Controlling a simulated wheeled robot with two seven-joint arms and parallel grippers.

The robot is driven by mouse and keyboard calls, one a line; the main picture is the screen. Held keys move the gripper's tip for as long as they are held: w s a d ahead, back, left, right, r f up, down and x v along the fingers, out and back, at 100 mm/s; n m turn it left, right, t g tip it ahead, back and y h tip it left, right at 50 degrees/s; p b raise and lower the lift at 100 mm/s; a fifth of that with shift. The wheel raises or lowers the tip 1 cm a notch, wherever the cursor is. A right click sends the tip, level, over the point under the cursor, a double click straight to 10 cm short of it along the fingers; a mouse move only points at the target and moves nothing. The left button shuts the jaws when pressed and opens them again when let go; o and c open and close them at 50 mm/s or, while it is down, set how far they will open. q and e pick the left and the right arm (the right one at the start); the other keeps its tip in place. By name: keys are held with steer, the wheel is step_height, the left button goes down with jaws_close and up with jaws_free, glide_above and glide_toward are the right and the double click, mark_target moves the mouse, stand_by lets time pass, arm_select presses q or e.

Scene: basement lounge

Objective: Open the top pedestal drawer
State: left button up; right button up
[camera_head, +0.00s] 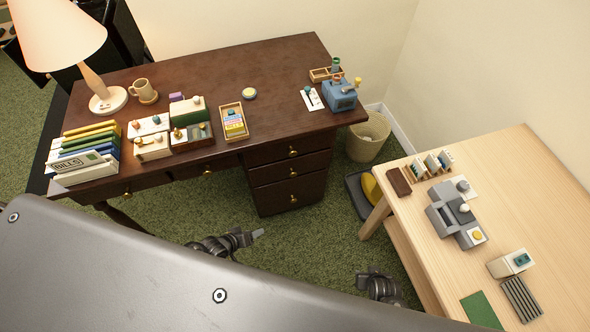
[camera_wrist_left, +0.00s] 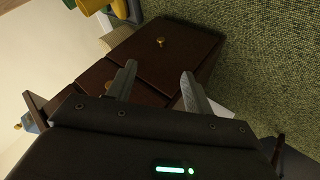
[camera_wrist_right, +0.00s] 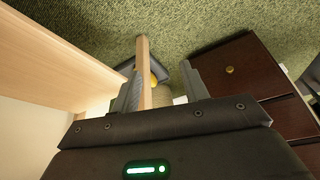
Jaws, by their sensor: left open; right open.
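The dark wood desk's pedestal has a stack of drawers, and all look closed. The top pedestal drawer (camera_head: 270,156) is just under the desktop, with a round brass knob (camera_head: 294,153). Two more drawers with knobs are below it. My left gripper (camera_head: 258,234) is open and empty, low in front of the pedestal and apart from it. In the left wrist view, its fingers (camera_wrist_left: 158,68) point toward the pedestal and a brass knob (camera_wrist_left: 160,42). My right gripper (camera_wrist_right: 162,67) is open and empty. In the right wrist view, the pedestal (camera_wrist_right: 262,85) is at right.
A light wood table (camera_head: 540,190) with small devices stands at the right, near my right arm. A wastebasket (camera_head: 367,138) is between desk and table. The desktop (camera_head: 220,75) holds a lamp (camera_head: 65,35), files and boxes. Green carpet (camera_head: 330,220) before the pedestal is free.

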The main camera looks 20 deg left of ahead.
arm_select(q)
steer(key=w+d+n+t+h+b, duration=0.1)
steer(key=w+n+t+h+b, duration=0.15)
steer(key=w+b, duration=0.6)
steer(key=n+t+h+b, duration=0.5)
steer(key=n+t+b, duration=0.15)
steer(key=b, duration=0.85)
glide_toward(290, 156)
steer(key=m, duration=0.1)
steer(key=b+x, duration=0.1)
steer(key=x, duration=0.9)
steer(key=shift+w+d+f+b, duration=0.1)
steer(key=shift+w+d+b, duration=0.1)
steer(key=shift+b, duration=0.2)
steer(key=shift+w+d, duration=0.2)
steer(key=shift+w, duration=0.2)
arm_select(e)
step_height(290, 156, up, 10)
steer(key=w+a+n+t+y, duration=0.1)
steer(key=w+a+t+y, duration=0.1)
steer(key=t, duration=0.5)
steer(key=shift+w+r+n+t+y, duration=0.3)
steer(key=shift+w+n+y, duration=0.15)
steer(key=shift+y, duration=0.15)
arm_select(q)
jaws_close()
